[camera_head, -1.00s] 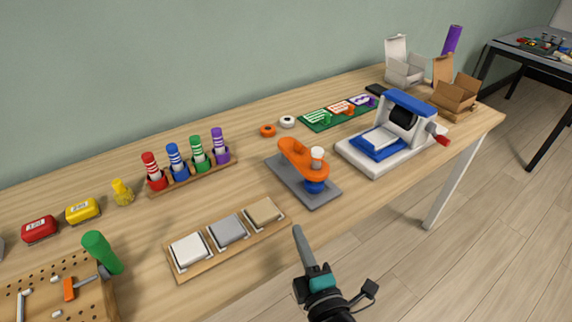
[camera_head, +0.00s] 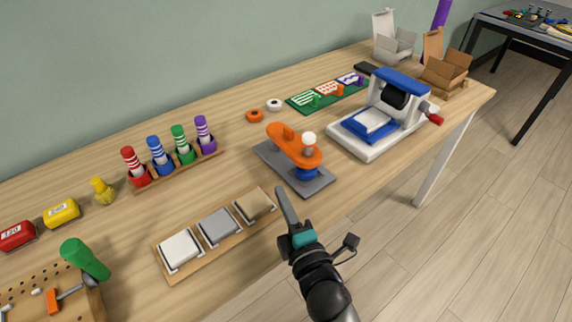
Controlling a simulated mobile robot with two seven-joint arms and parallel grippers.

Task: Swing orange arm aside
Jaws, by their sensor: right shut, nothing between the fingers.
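The orange arm (camera_head: 287,142) sits on a grey base plate (camera_head: 272,158) near the middle of the table. It has a white knob (camera_head: 309,139) at its near right end, above a blue round part (camera_head: 307,173). My right gripper (camera_head: 282,192) is shut and empty. In the picture its tip is just below and left of the plate's near edge, apart from the orange arm. My left gripper is not in view.
A wooden tray with white, grey and tan pads (camera_head: 218,227) lies left of my gripper. A blue and white press (camera_head: 375,125) stands to the right. A rack of coloured markers (camera_head: 178,170) is behind left.

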